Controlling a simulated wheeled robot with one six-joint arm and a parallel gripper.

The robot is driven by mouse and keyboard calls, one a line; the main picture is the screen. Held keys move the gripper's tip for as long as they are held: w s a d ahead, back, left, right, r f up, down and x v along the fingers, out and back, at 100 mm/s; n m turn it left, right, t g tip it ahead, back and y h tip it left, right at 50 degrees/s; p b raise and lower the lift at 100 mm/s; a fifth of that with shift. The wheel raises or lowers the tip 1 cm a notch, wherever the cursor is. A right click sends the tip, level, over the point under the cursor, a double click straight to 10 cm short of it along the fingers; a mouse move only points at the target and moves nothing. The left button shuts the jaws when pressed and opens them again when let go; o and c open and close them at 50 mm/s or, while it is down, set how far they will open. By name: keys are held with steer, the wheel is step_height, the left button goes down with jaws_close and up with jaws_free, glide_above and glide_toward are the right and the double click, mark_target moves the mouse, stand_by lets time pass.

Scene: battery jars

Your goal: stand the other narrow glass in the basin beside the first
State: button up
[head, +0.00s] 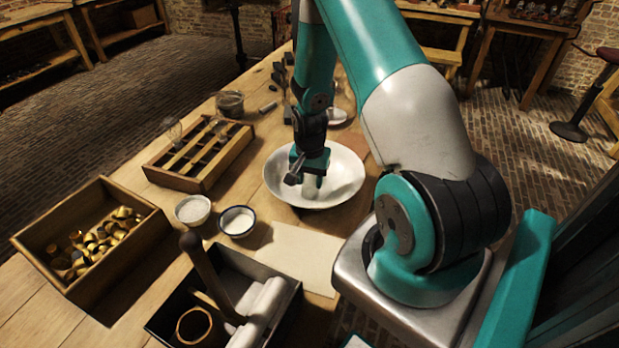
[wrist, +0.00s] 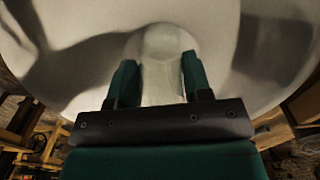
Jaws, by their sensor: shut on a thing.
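A wide white basin (head: 343,185) stands on the wooden table, and its pale inside fills much of the wrist view (wrist: 75,85). My gripper (head: 309,180) points down inside the basin's rim. In the wrist view its two dark green fingers (wrist: 160,88) are shut on a narrow clear glass (wrist: 160,65), one finger on each side. The held glass shows faintly below the fingers in the head view (head: 310,190). Whether its base touches the basin floor I cannot tell. I cannot make out a second narrow glass in the basin; my gripper hides part of the inside.
A wooden rack (head: 203,180) stands left of the basin, with a clear glass vessel (head: 173,131) near it. Two small bowls (head: 193,209) (head: 237,221) sit at the front left. A crate of brass parts (head: 150,240) and a dark toolbox (head: 285,300) are nearer. A pale sheet (head: 295,255) lies in front.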

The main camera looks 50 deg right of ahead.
steer(key=shift+f, duration=0.15)
steer(key=o, duration=1.2)
step_height(320, 180, up, 18)
steer(key=b, duration=0.1)
steer(key=shift+f, duration=0.2)
steer(key=s+a+r+n+y, duration=0.1)
steer(key=a+r+n, duration=0.2)
steer(key=a, duration=0.4)
steer(key=s+a+r+n+t, duration=0.1)
steer(key=a+r+n, duration=0.1)
steer(key=a+n, duration=0.3)
steer(key=s+a+r+n+y, duration=0.1)
steer(key=a+r+n, duration=0.15)
steer(key=a, duration=0.55)
steer(key=s+a+r+n+y, duration=0.2)
steer(key=s+a+r+n, duration=0.2)
steer(key=s+a+n, duration=0.4)
steer(key=s+a, duration=0.2)
steer(key=s, duration=0.1)
steer(key=shift+s+a+r+g, duration=0.15)
steer(key=shift+a+g, duration=0.15)
steer(key=shift+g, duration=0.1)
